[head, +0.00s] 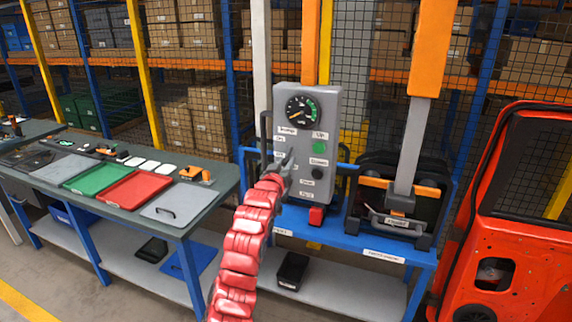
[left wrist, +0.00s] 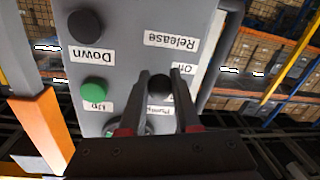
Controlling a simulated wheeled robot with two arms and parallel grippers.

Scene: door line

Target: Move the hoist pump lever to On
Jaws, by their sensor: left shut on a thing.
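The grey hoist control box (head: 329,115) stands upright on the blue bench, with a gauge on top, a green Up button and a black Down button. The pump lever's black round knob (left wrist: 159,87) shows in the left wrist view, beside the Pump and Release labels, which appear upside down. My left gripper (head: 287,163) reaches the box's left side, on its red arm. In the left wrist view my left gripper (left wrist: 163,84) is shut on the knob, one finger on each side. The fingers partly hide nearby labels, so I cannot tell the lever's exact setting. My right gripper is out of view.
Orange posts (head: 432,45) rise behind and right of the box. A black fixture (head: 378,170) is on the blue bench (head: 350,247). A workbench (head: 205,222) with colored panels is at left; a red-orange door (head: 500,220) stands at right. Mesh and shelving are behind.

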